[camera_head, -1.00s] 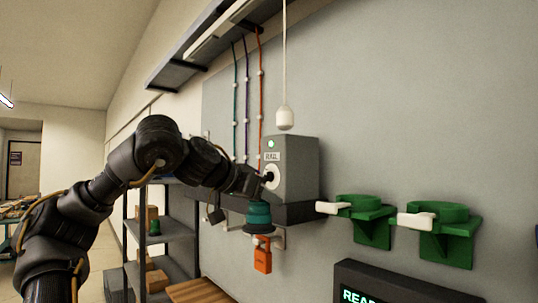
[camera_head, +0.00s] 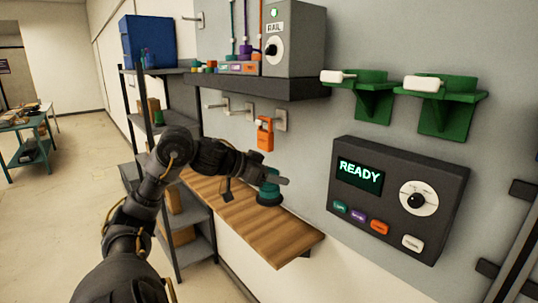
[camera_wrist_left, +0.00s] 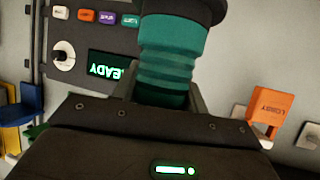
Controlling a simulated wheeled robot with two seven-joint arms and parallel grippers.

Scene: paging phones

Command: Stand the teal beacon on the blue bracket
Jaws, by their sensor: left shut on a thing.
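My left gripper (camera_head: 268,181) is shut on the teal beacon (camera_head: 269,190), which is upright, dark base down, over the wooden shelf. I cannot tell whether its base touches the wood. The left wrist view shows the beacon's ribbed teal body (camera_wrist_left: 165,50) between the fingers (camera_wrist_left: 163,92). A blue part (camera_wrist_left: 16,114), perhaps the blue bracket, shows at the left edge of that view beside a yellow part; its shape is cut off. The head view shows green brackets on the wall but no blue bracket. My right gripper is not in view.
Two green brackets (camera_head: 373,104) (camera_head: 446,112) with white tabs stick out from the wall. A dark READY panel (camera_head: 398,195) with a dial hangs below them. The wooden shelf (camera_head: 285,240) juts out.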

